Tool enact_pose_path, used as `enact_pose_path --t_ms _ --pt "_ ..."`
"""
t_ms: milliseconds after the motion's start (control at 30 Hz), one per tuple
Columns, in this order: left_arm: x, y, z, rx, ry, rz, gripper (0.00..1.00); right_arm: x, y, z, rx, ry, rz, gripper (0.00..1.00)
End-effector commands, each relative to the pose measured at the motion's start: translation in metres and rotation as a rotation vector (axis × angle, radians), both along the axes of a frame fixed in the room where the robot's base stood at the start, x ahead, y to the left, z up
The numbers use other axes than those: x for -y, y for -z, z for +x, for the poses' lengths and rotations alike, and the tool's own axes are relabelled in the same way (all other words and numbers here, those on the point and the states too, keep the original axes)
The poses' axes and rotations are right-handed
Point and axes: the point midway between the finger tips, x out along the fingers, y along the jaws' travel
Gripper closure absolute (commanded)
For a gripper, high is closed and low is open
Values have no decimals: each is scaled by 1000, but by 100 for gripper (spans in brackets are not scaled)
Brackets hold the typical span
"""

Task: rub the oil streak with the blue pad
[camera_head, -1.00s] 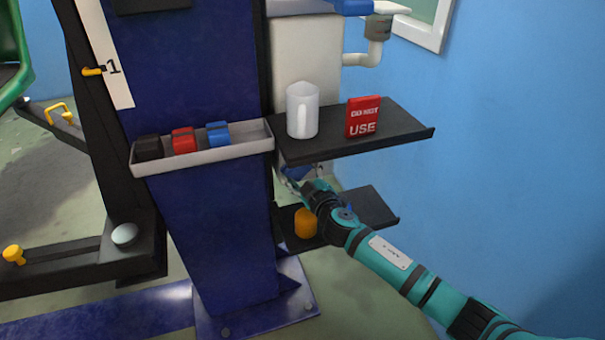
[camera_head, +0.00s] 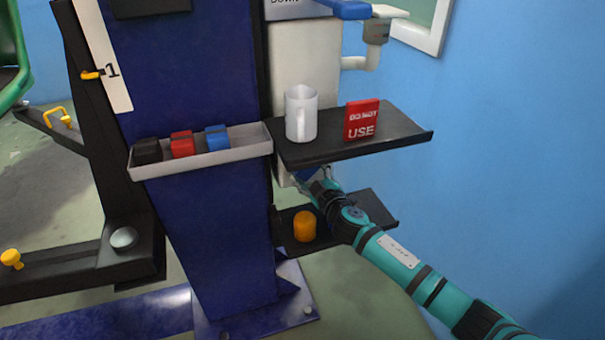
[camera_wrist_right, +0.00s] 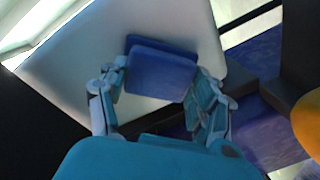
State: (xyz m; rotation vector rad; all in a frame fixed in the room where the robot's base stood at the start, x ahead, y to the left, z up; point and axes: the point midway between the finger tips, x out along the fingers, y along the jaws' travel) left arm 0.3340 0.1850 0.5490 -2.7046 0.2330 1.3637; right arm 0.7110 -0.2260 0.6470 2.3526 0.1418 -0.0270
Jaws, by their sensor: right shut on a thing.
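My right gripper (camera_head: 314,180) is under the upper black shelf, in front of the lower part of the pale box. In the right wrist view, my right gripper (camera_wrist_right: 160,88) is shut on the blue pad (camera_wrist_right: 160,72), with one finger on each side. The pad faces the pale box surface (camera_wrist_right: 75,65); I cannot tell whether it touches. In the head view the pad (camera_head: 309,173) is mostly hidden by the gripper and shelf. I cannot make out the oil streak in either view. My left gripper is not in view.
The lower shelf (camera_head: 375,208) holds an orange object (camera_head: 304,226). A grey tray (camera_head: 205,162) on the blue post holds black, red and blue blocks.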

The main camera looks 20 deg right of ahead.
Motion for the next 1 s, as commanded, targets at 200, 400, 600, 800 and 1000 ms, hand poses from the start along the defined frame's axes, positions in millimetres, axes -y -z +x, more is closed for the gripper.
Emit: enact_pose_path --t_ms 200,400,600,800,1000 --pt "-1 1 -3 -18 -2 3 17 12 0 0 0 0 0 76" --pt "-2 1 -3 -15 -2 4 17 22 0 1 0 0 -2 76" --pt "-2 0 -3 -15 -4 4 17 40 0 3 -1 1 -1 76" --pt "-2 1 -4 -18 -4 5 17 49 0 4 1 -1 0 76" --pt "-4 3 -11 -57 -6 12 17 49 -1 2 1 1 1 76"
